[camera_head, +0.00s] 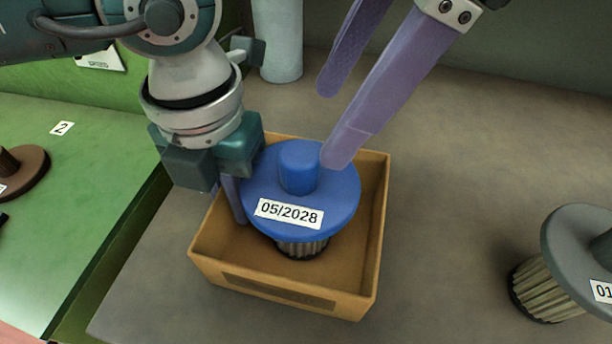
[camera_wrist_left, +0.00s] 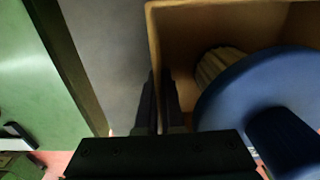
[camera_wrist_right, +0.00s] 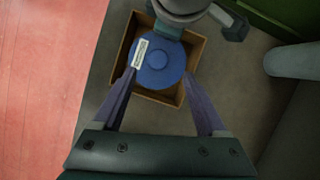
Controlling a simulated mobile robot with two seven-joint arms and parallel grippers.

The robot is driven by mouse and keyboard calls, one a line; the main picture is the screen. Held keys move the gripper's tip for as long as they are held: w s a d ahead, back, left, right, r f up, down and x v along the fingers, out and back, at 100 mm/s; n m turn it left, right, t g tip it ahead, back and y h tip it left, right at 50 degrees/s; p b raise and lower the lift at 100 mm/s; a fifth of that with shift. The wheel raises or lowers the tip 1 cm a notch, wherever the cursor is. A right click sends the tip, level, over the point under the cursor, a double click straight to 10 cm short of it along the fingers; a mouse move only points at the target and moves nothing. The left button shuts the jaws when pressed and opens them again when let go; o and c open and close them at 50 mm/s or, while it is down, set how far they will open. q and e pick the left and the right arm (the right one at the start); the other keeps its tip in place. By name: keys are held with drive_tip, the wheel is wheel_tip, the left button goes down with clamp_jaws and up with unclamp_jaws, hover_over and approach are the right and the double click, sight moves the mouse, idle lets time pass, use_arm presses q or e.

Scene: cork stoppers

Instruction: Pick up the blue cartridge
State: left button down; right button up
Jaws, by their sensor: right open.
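The blue cartridge (camera_head: 340,200) has a wide blue cap, a raised knob, a label reading 05/2028 and a ribbed body below. My left gripper (camera_head: 234,198) is at the box's left wall. In the left wrist view its fingers (camera_wrist_left: 160,98) are close together on either side of that wall. My right gripper (camera_head: 332,124) is open and empty above the cap, its fingers apart in the right wrist view (camera_wrist_right: 161,78).
A pale cylinder (camera_head: 282,62) stands behind the box. A green surface (camera_head: 80,190) at the left holds a brown-capped item (camera_head: 28,172) and a "2" label (camera_head: 62,128). The grey surface between box and grey cartridge is clear.

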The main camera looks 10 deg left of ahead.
sight(302, 151)
drive_tip(key=x, duration=0.4)
drive_tip(key=shift+s+a+r, duration=0.15)
drive_tip(key=shift+s+a, duration=0.1)
drive_tip(key=shift+s, duration=0.1)
drive_tip(key=shift+a+f, duration=0.15)
drive_tip(key=shift+f, duration=0.35)
clamp_jaws()
idle(0.6)
